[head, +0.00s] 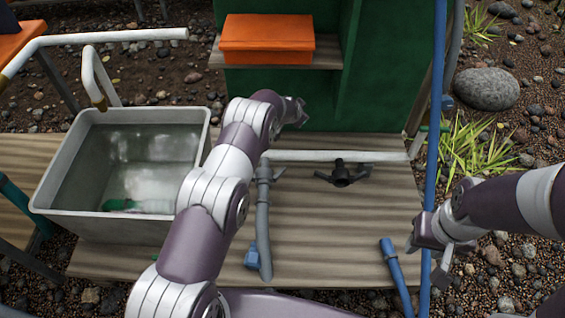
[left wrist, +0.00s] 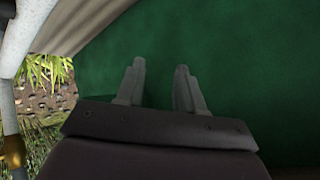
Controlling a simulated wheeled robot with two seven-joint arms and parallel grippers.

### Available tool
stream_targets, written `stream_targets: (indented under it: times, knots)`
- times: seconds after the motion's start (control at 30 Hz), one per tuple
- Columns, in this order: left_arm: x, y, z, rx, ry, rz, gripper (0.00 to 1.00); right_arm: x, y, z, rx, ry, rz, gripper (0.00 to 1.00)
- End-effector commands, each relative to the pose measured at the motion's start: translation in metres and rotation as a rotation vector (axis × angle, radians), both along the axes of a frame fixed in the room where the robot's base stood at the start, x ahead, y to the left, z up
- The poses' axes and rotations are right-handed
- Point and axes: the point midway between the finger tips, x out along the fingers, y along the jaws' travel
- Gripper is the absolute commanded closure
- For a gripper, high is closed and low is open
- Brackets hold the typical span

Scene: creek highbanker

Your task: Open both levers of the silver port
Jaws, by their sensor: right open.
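A dark fitting (head: 341,174) with two short arms spread to its sides sits below the pale horizontal pipe (head: 330,156), over the wooden deck. It may be the port with its levers; it looks dark rather than silver, and the lever positions are too small to tell. My left gripper (head: 298,108) is above and left of it, in front of the green panel (head: 385,70). In the left wrist view its fingers (left wrist: 160,66) are apart and empty, with green panel behind. My right gripper (head: 426,264) is open and empty at the deck's right edge, beside the blue upright pipe.
A grey tub of water (head: 52,190) stands at left. A grey hose (head: 263,225) with a blue end lies left of the fitting. A blue pipe (head: 432,130) rises near my right gripper; a short blue hose (head: 395,275) lies nearby. An orange box (head: 267,35) sits on a shelf.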

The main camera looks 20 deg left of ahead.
Motion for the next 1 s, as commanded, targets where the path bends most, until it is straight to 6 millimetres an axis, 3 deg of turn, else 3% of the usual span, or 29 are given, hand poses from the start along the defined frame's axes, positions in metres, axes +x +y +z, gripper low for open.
stream_targets:
  times: [0.03, 0.2, 0.3, 0.4, 0.57, 0.67, 1.0]
  knots:
    - [-0.008, 0.003, 0.007, -0.030, 0.097, -0.009, 0.63, 0.000, 0.000, 0.004, 0.000, 0.000, 0.000, 0.57]
    - [-0.069, 0.008, -0.001, -0.061, 0.509, 0.047, 0.63, 0.000, 0.000, 0.002, 0.000, 0.000, 0.000, 0.57]
    - [-0.105, 0.014, -0.007, -0.052, 0.693, 0.124, 0.63, 0.000, 0.000, 0.002, 0.000, 0.000, 0.000, 0.57]
    - [-0.125, 0.017, -0.009, -0.060, 0.791, 0.191, 0.63, 0.000, 0.000, 0.002, 0.000, 0.000, 0.000, 0.57]
    - [-0.129, 0.016, -0.021, -0.076, 0.808, 0.227, 0.63, 0.000, 0.000, -0.009, 0.000, 0.000, 0.000, 0.57]
    - [-0.129, 0.016, -0.038, -0.076, 0.807, 0.226, 0.63, 0.000, 0.000, -0.026, 0.000, 0.000, 0.000, 0.57]
    - [-0.129, 0.015, -0.126, -0.077, 0.806, 0.224, 0.63, 0.000, 0.000, -0.114, 0.000, 0.000, 0.000, 0.57]
